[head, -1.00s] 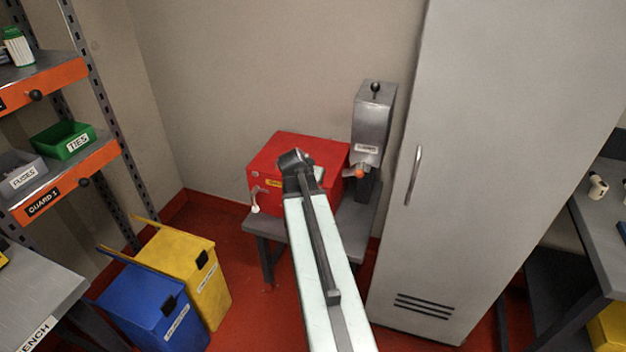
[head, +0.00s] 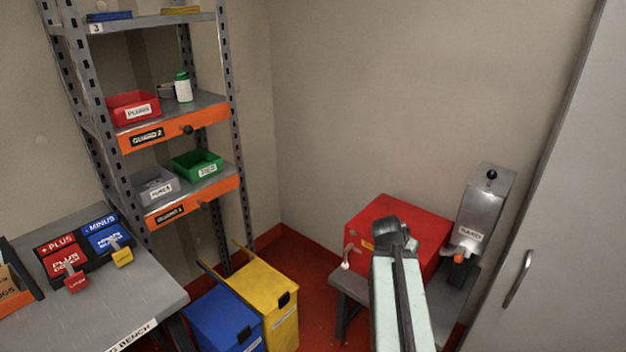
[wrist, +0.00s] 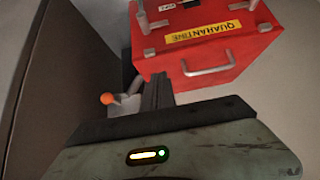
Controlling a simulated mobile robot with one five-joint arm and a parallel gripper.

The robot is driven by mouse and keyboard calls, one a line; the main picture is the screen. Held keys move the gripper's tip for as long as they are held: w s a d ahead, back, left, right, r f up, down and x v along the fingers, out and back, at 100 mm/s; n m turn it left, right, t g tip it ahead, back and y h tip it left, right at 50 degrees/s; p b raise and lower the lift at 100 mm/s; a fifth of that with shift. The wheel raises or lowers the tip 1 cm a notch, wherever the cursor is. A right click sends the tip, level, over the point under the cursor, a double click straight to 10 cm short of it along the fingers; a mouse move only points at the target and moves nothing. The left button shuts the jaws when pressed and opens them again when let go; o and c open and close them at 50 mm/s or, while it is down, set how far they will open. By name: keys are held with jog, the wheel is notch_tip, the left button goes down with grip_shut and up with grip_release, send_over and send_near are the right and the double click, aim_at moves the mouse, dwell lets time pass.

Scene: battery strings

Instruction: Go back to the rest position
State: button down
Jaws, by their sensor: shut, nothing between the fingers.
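My arm (head: 400,300) reaches up from the bottom of the head view, and its dark end overlaps the red box (head: 428,225). In the wrist view my gripper (wrist: 158,80) shows as two dark fingers close together, shut with nothing between them. Beyond them in the wrist view is the red box (wrist: 205,50) with a yellow QUARANTINE label and a metal handle. I cannot tell from these views how far the fingers are from the box.
The red box and a grey dispenser (head: 481,215) stand on a small grey table (head: 352,284). Yellow (head: 270,290) and blue (head: 222,318) bins stand left of it. A shelf rack (head: 205,108) and bench (head: 150,290) are at left, a tall grey cabinet (head: 560,230) at right.

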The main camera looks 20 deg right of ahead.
jog(key=w+a+r+n+y+p, duration=0.1)
jog(key=w+a+n, duration=0.15)
jog(key=a, duration=0.55)
jog(key=w+a+n+t+y+p, duration=0.1)
jog(key=w+a+p, duration=0.15)
jog(key=a, duration=0.55)
jog(key=w+a+r+n+y+p, duration=0.1)
jog(key=w+a, duration=0.3)
jog(key=a, duration=0.4)
jog(key=s+a+f+n+g+y, duration=0.1)
jog(key=s+a+n, duration=0.3)
jog(key=a, duration=0.4)
jog(key=s+a+f+n+g+y, duration=0.2)
jog(key=s+a+n+g+y, duration=0.1)
jog(key=a, duration=0.5)
jog(key=shift+s+a+n+g+p, duration=0.2)
jog(key=shift+s+n+g+p, duration=0.25)
jog(key=shift+s, duration=0.75)
jog(key=shift+s, duration=0.1)
